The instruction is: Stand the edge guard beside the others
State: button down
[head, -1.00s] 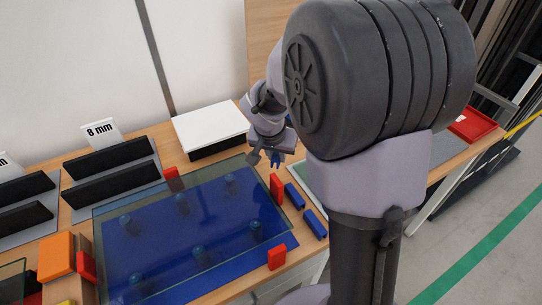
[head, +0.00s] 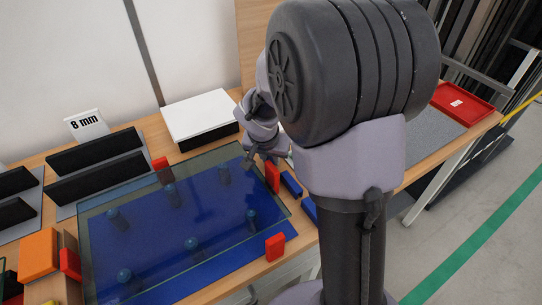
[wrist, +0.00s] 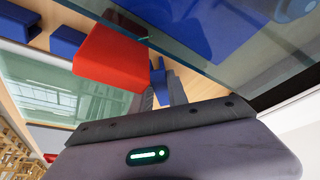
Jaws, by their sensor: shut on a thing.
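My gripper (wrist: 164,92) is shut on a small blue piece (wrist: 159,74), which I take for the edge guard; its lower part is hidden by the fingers. In the head view my gripper (head: 256,161) hangs at the far right corner of the glass pane (head: 150,190), and the held piece cannot be made out there. Blue guards stand on the table right of the pane, one (head: 291,184) behind another (head: 309,208) that my arm partly hides. In the wrist view a blue guard (wrist: 68,41) shows left of the fingers.
A red block (head: 272,177) stands at the pane's right edge, close to my gripper; it looms large in the wrist view (wrist: 108,57). More red blocks (head: 275,247) line the pane. A white-topped box (head: 198,115) stands behind. A red tray (head: 463,103) lies far right.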

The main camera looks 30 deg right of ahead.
jog(key=shift+f+b, duration=0.7)
jog(key=shift+b, duration=0.15)
jog(key=c, duration=1.2)
grip_release()
jog(key=shift+a, duration=0.1)
jog(key=shift+s+f, duration=0.1)
jog(key=shift+s+r, duration=0.15)
jog(key=shift+r, duration=0.2)
jog(key=w+p+v, duration=0.1)
jog(key=p+v, duration=0.6)
jog(key=v, duration=1)
jog(key=s+a+r+n+t+y, duration=0.1)
jog(key=s+a+r+n+y, duration=0.1)
jog(key=s+a, duration=0.4)
jog(key=s+a+r+n+t+y, duration=0.1)
jog(key=s+a+r+n+y, duration=0.1)
jog(key=s+a, duration=0.4)
jog(key=s+r+y, duration=0.1)
jog(key=s, duration=0.4)
jog(key=shift+s+r, duration=0.3)
jog(key=shift+s, duration=0.1)
